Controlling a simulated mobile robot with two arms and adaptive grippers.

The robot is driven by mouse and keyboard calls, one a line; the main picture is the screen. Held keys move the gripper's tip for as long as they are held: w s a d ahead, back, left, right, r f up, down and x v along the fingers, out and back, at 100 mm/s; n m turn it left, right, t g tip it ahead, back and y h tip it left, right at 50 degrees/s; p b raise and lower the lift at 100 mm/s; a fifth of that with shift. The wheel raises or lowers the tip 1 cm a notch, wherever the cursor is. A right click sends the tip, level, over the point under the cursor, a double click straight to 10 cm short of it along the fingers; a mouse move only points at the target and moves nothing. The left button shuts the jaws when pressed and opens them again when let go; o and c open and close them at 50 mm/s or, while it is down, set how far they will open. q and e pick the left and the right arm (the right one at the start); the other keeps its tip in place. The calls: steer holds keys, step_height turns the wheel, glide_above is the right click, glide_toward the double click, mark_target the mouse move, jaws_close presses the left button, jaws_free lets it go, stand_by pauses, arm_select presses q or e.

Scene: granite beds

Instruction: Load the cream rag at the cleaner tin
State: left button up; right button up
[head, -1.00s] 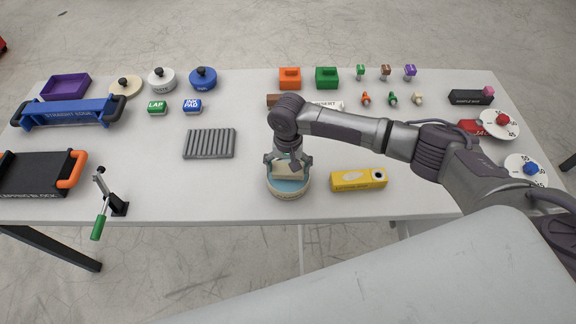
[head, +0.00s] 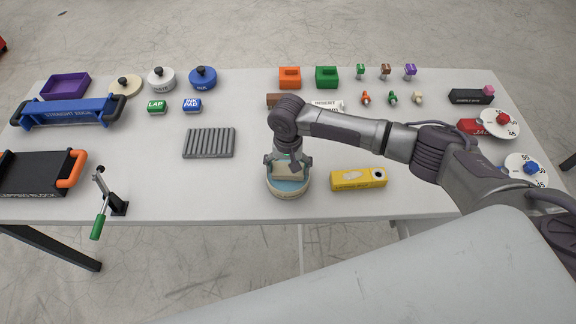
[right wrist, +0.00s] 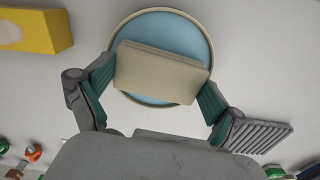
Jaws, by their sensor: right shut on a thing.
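The cleaner tin (head: 287,190) is a round cream tin with a pale blue inside, near the table's front edge; it also shows in the right wrist view (right wrist: 150,22). The cream rag (head: 289,171) is a folded block over the tin's opening; it shows clearly in the right wrist view (right wrist: 162,71). My right gripper (head: 288,163) is shut on the rag, with one finger at each end of it, pointing down; it also shows in the right wrist view (right wrist: 157,90). Whether the rag touches the blue surface, I cannot tell. My left gripper is not in view.
A yellow box (head: 358,179) lies just right of the tin. A grey ribbed block (head: 209,143) lies to the left, behind a green-handled clamp (head: 112,204). The table between the ribbed block and the tin is clear. Small parts line the back.

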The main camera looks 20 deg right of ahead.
steer(key=shift+f, duration=0.35)
stand_by(1.2)
step_height(320, 180, up, 7)
steer(key=p, duration=0.8)
steer(key=shift+p, duration=0.4)
